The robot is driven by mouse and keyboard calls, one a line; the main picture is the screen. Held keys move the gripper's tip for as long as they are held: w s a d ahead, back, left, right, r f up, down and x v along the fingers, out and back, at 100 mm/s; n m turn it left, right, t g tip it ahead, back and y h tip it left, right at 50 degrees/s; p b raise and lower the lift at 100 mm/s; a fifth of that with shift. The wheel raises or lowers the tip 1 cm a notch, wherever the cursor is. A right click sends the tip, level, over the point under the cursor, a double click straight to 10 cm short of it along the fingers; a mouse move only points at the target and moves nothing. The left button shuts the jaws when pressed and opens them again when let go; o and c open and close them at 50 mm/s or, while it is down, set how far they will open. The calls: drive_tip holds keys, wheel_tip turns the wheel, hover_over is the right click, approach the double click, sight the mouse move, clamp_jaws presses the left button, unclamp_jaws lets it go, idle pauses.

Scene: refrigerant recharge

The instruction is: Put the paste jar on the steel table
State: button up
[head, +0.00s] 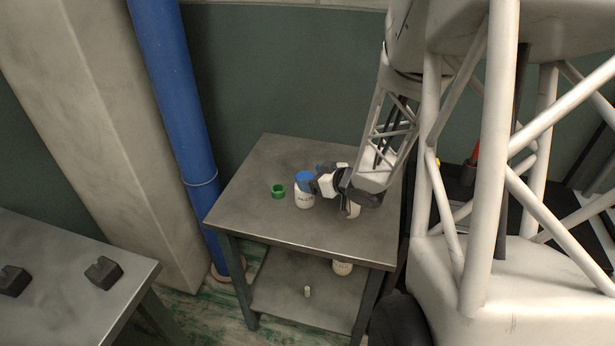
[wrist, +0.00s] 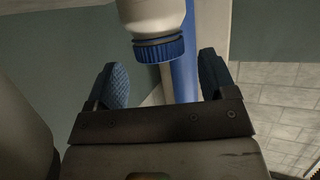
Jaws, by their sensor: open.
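The paste jar (head: 304,200) is a white jar with a blue cap and dark lettering too small to read for certain. It stands upright on the top of a grey metal table (head: 250,217). In the wrist view the jar (wrist: 152,14) appears upside down at the top, with its ribbed blue cap (wrist: 159,50) toward my gripper. My gripper (head: 317,180) is open, close to the jar's right side in the head view. In the wrist view its blue-padded fingers (wrist: 163,75) are spread apart, with the jar lined up between them, around or just past their tips.
A green ring-shaped piece (head: 278,191) lies left of the jar. Another metal table (head: 70,265) at lower left carries dark blocks (head: 103,272). A blue pipe (head: 175,90) stands behind.

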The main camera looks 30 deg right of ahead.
drive_tip(key=v, duration=0.8)
drive_tip(key=shift+s, duration=0.2)
drive_tip(key=shift+d+r, duration=0.1)
idle(0.6)
drive_tip(key=a+r+m+g+h, duration=0.3)
drive_tip(key=a+r+m+h, duration=0.15)
drive_tip(key=r+h, duration=0.5)
drive_tip(key=s+a+r+g+y, duration=0.2)
drive_tip(key=s+a+r+g, duration=0.1)
drive_tip(key=s+a, duration=0.5)
drive_tip(key=s+a+r+g+y, duration=0.2)
drive_tip(key=s+a+r+g, duration=0.1)
drive_tip(key=s+a, duration=0.6)
drive_tip(key=shift+r+g, duration=0.4)
drive_tip(key=shift+r, duration=0.1)
